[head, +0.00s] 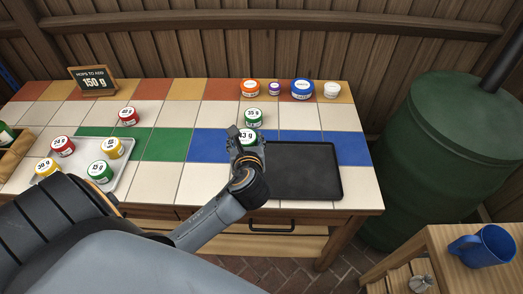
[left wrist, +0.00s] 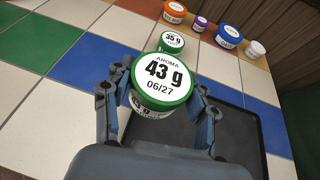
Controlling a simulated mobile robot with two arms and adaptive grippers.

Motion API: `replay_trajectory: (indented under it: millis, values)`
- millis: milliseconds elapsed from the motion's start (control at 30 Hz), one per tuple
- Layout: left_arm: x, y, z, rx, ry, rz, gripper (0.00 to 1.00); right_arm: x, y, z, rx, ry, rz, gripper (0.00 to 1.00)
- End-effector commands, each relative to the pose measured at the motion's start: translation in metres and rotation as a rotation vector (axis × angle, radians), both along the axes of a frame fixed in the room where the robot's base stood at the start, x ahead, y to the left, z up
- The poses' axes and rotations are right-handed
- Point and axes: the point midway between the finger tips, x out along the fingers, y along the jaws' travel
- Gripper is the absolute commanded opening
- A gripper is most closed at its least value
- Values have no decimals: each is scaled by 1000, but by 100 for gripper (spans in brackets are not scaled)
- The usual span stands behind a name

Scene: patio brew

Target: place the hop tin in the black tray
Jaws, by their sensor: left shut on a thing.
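My left gripper (head: 248,144) is shut on a green-rimmed hop tin labelled 43 g (head: 246,134). In the left wrist view this tin (left wrist: 163,75) sits between both fingers, its lid reading "AROMA 43 g 06/27". The black tray (head: 318,190) lies at the table's front right, just right of my gripper, and its visible surface is bare. In the left wrist view the tray (left wrist: 262,140) shows behind and right of the fingers. Whether the tin touches the table cannot be told. My right gripper is not in view.
A green 35 g tin (head: 254,116) stands just behind the held tin. Orange (head: 250,88), purple, blue and white tubs line the back edge. A pale tray (head: 120,150) with several tins lies at the left. A sign (head: 93,80) reads 150 g. A green barrel (head: 440,150) stands right.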

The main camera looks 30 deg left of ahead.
Motion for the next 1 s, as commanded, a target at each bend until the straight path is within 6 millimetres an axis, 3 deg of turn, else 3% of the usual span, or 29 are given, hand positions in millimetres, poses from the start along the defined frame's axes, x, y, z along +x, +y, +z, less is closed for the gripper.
replay_trajectory:
  millis: [33,200,500,700,1000]
  values:
    - [12,-2,-9,0,1,1,25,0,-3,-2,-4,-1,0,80]
    - [36,-4,-41,0,1,1,25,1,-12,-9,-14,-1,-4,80]
    - [56,-7,-65,-1,1,0,25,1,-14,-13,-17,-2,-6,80]
    - [54,-7,-91,1,2,-1,25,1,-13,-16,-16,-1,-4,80]
    - [54,-6,-93,1,0,0,25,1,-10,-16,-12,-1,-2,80]
